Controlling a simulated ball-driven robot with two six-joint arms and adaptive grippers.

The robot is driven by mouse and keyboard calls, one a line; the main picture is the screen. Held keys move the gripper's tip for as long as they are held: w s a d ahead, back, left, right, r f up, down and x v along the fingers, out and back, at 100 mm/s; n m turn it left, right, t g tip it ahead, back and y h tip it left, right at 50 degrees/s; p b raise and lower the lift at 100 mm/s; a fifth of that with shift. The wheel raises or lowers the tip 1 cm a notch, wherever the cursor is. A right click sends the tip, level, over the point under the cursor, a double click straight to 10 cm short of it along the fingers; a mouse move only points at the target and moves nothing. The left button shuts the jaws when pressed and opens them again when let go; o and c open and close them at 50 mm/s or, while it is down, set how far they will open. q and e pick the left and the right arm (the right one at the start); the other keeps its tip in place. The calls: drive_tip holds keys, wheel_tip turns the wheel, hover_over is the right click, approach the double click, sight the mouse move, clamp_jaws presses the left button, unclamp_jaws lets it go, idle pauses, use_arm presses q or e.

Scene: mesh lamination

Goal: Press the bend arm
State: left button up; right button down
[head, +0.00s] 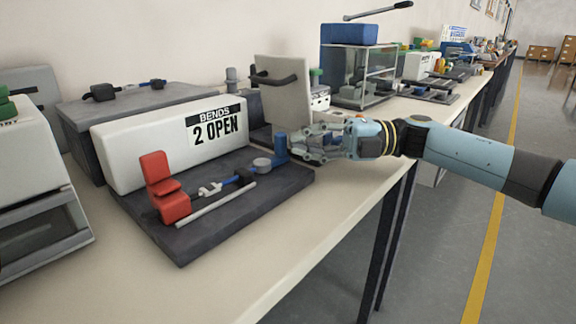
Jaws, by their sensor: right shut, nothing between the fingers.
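A bending fixture stands on a dark base plate (205,235) in front of a white panel with a sign (214,124) reading "BENDS 2 OPEN". A red stepped block (167,188) is at its left end. A thin metal rod with blue parts (225,185) runs to a grey round piece (262,164) and a blue upright post (280,149) at the right end. I cannot tell for certain which part is the bend arm. My right gripper (298,146) is shut and empty, just right of the blue post; contact is unclear. My left gripper is out of view.
A grey upright plate with a dark handle (285,85) stands behind my right gripper. A glass-sided box (365,75) with a blue top is farther back. A white machine (35,190) is at the left. The table's front strip (290,240) is clear.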

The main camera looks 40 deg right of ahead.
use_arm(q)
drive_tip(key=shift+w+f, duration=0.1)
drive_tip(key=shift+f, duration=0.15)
use_arm(e)
drive_tip(key=shift+w, duration=0.25)
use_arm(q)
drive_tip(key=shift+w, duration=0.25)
use_arm(e)
drive_tip(key=shift+w+d, duration=0.1)
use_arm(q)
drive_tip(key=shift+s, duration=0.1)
